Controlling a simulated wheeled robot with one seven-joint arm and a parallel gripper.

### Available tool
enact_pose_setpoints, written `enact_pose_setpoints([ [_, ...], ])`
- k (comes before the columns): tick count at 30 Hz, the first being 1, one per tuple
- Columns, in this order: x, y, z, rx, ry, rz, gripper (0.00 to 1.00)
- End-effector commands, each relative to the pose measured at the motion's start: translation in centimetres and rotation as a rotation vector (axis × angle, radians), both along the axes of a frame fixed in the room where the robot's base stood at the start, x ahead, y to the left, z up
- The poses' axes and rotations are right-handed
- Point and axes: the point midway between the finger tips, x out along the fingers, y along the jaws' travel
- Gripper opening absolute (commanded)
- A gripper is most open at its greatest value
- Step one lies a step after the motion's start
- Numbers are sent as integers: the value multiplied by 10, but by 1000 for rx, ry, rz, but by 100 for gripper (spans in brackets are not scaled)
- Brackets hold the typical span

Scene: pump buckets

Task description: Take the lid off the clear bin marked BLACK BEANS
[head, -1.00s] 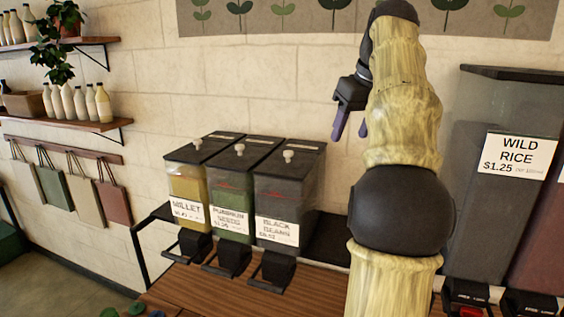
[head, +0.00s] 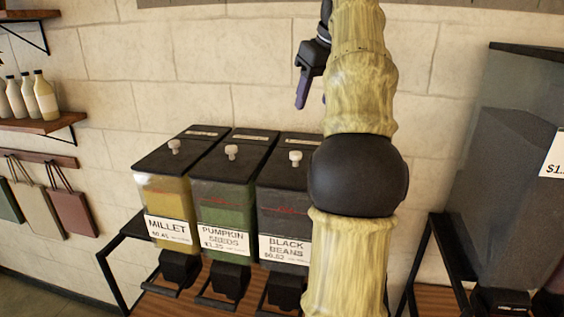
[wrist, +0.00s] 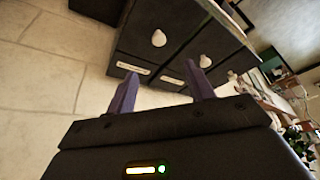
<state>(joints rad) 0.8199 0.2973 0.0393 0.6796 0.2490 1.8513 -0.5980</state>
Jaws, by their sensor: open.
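The clear BLACK BEANS bin (head: 284,213) is the rightmost of three on the counter in the head view; my arm covers its right side. Its flat black lid (head: 283,175) is on, with a pale knob (head: 295,156). My gripper (head: 301,102) is above and behind the lid, fingers pointing down, apart from it. In the wrist view my gripper (wrist: 161,82) is open with nothing between its purple fingers. Dark lids with pale knobs lie beyond them; the nearest lid, with the large knob (wrist: 158,38), appears to be the BLACK BEANS one.
The MILLET bin (head: 165,206) and PUMPKIN SEEDS bin (head: 223,208) stand close beside it on the left, lids on. A tall dark bin (head: 490,180) stands at the right. The pale block wall (head: 220,70) is close behind.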

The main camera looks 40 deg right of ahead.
Motion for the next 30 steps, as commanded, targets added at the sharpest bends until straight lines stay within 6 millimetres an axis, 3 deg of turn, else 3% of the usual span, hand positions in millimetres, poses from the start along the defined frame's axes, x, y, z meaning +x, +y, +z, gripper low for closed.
enact_pose_setpoints([
  [14, 2, 2, -4, 1, 0, 4, 53],
  [30, 30, -2, -75, 2, 2, 1, 53],
])
